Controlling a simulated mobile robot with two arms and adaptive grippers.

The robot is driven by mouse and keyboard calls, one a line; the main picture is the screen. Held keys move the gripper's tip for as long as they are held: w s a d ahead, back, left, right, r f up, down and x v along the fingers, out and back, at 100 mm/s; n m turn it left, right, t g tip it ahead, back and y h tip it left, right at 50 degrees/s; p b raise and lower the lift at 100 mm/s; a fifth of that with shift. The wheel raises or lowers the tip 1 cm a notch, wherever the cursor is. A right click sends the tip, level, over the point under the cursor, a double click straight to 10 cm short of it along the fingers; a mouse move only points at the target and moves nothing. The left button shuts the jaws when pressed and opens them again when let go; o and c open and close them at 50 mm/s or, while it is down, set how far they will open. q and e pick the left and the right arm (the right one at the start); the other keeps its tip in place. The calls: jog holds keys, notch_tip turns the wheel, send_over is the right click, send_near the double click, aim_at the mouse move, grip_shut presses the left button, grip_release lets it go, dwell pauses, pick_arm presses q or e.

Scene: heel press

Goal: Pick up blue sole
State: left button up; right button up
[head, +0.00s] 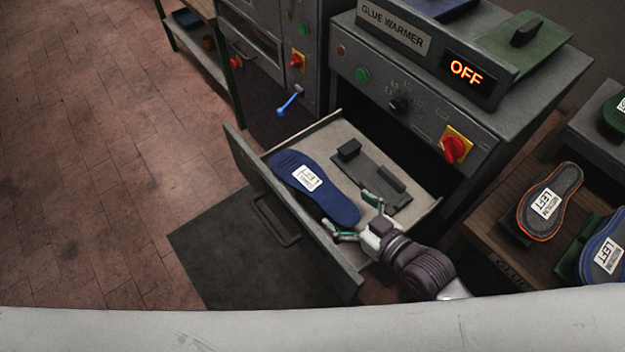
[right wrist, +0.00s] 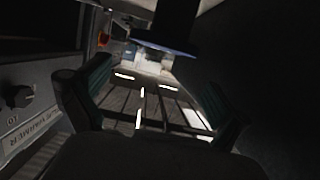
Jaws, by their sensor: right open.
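The blue sole (head: 318,190) lies in the open drawer of the glue warmer, along its left side. A white label reading LEFT is on it. My right gripper (head: 348,215) is open at the near end of the sole, with one finger on each side of that end. I cannot tell whether the fingers touch it. In the right wrist view the open fingers (right wrist: 155,100) stand apart, and a dark shape with a blue edge (right wrist: 165,46), probably the sole, shows beyond them. My left gripper is not in view.
The drawer (head: 300,142) also holds a dark plate with black blocks (head: 370,180). The glue warmer (head: 420,105) stands behind, its display reading OFF. At right, an orange-edged sole (head: 550,203) and another blue sole (head: 603,250) rest on a wooden rack. Floor at left is clear.

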aim_at(316, 184)
jog(key=x, duration=0.3)
jog(key=shift+w+a, duration=0.2)
jog(key=shift+w, duration=0.1)
jog(key=shift+w+a+p, duration=0.3)
jog(key=shift+w+p, duration=0.1)
jog(key=shift+p, duration=0.1)
jog(key=p+x, duration=0.1)
jog(key=x, duration=0.2)
jog(key=shift+w+a+f, duration=0.15)
jog(key=shift+w+f, duration=0.05)
jog(key=shift+w, duration=0.05)
jog(key=shift+w+a+f, duration=0.2)
jog(key=shift+w+a, duration=0.05)
jog(key=shift+w, duration=0.05)
jog(key=shift+s, duration=0.1)
jog(key=shift+c, duration=0.3)
jog(key=shift+d, duration=0.1)
jog(key=shift+c, duration=1.3)
jog(key=c, duration=0.8)
jog(key=shift+c, duration=0.3)
